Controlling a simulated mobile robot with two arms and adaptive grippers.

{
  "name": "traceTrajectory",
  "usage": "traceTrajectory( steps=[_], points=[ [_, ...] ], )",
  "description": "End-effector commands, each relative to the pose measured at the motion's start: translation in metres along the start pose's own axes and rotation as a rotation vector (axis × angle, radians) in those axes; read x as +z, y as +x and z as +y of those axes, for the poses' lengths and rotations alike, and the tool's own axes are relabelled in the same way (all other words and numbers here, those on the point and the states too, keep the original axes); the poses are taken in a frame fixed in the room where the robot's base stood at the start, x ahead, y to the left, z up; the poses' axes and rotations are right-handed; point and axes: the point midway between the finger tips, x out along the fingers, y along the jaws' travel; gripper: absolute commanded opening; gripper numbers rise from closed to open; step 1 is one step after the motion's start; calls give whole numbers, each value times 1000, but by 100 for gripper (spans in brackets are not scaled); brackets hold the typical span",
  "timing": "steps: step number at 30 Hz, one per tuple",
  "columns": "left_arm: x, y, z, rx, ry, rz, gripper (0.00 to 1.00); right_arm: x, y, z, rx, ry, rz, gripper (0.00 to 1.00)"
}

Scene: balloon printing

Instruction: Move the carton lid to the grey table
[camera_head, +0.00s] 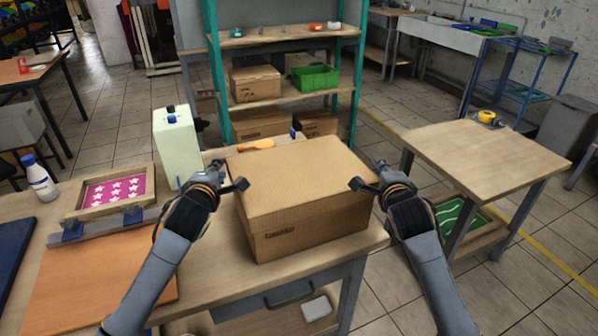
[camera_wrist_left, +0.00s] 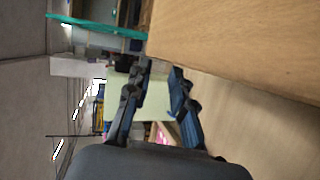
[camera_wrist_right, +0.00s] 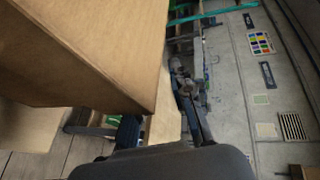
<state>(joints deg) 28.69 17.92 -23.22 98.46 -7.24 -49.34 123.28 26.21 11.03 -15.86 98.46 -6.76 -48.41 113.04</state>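The closed brown carton (camera_head: 310,232) stands on the wooden workbench (camera_head: 225,278). Its lid (camera_head: 298,172) forms the flat top. My left gripper (camera_head: 229,174) is open and empty at the carton's left side, near the lid's edge. My right gripper (camera_head: 368,174) is open and empty at the right side, near the lid's edge. The carton also shows close by in the left wrist view (camera_wrist_left: 245,40) and right wrist view (camera_wrist_right: 80,60). Contact cannot be told. A table (camera_head: 478,155) with a wooden top and grey legs stands to the right.
A yellow tape roll (camera_head: 487,117) lies on the right table's back part; the rest of its top is clear. A shelf rack (camera_head: 280,98) stands behind.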

Motion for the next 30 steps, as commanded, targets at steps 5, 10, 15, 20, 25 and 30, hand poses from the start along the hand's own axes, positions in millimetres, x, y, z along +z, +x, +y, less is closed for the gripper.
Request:
traceTrajectory(
  steps=[5, 10, 15, 20, 25, 30],
  points=[
    [5, 0, -1, -1, -2, -2, 23, 4, 0, 0, 1, 1, -1, 23],
    [8, 0, -1, -1, 0, -4, 23, 8, 0, 0, 1, 2, -3, 23],
    [10, 0, 0, 0, 0, -8, 23, 10, 0, 0, 0, 3, -7, 23],
    [12, -2, 5, 1, -1, -12, 23, 11, -2, -6, -1, 4, -10, 23],
    [13, -6, 20, 2, -2, -15, 23, 12, -6, -20, -3, 5, -13, 23],
    [13, -11, 37, 3, -3, -17, 23, 12, -10, -38, -4, 7, -14, 23]
  ],
)
